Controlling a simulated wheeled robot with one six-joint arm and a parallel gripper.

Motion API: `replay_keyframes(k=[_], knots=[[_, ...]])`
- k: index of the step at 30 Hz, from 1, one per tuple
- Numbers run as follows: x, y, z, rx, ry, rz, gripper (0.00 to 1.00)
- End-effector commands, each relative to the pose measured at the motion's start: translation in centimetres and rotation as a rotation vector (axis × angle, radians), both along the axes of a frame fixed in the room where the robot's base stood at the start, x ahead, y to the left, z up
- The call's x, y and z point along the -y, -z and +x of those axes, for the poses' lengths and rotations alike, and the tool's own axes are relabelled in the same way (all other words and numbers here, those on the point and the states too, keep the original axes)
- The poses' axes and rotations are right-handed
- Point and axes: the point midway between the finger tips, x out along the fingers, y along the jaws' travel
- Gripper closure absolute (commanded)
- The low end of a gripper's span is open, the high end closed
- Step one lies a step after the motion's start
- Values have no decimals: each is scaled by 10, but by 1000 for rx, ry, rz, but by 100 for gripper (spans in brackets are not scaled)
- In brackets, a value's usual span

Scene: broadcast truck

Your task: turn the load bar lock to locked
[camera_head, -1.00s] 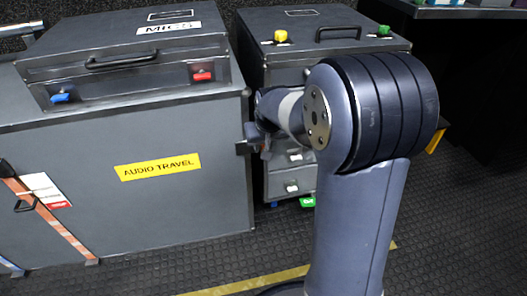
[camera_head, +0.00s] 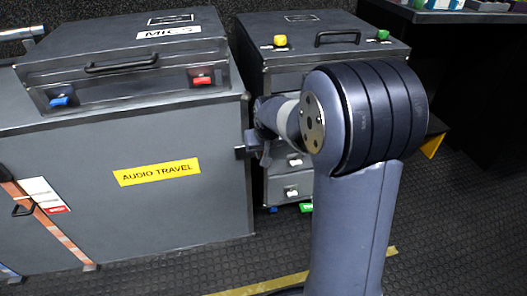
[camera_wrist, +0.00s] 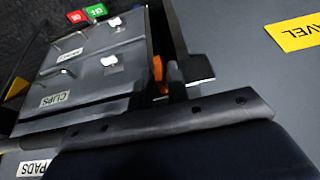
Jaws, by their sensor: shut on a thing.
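My gripper (camera_head: 252,148) is at the right front edge of the large grey case (camera_head: 110,215), partly hidden behind my own arm. In the wrist view my gripper (camera_wrist: 172,84) reaches to a small orange part (camera_wrist: 158,68) beside the grey case, and it is shut. The orange part seems to be the load bar lock, mostly hidden by the dark fingers. Whether the lock stands at locked or unlocked cannot be read.
A drawer cabinet (camera_head: 280,80) with yellow and green knobs stands just right of the case. A lidded box (camera_head: 125,65) with red and blue latches sits on the case. An orange strap (camera_head: 45,225) crosses its front. Dark floor (camera_head: 455,230) is clear at right.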

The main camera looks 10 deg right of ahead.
Motion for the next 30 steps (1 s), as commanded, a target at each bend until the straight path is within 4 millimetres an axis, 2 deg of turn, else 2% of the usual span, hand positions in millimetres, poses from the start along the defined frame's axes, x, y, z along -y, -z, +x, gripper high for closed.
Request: replay_keyframes(k=[7,14,30], knots=[[2,0,0,-1,2,41,100],[5,1,0,0,5,159,100],[13,9,0,2,3,622,100]])
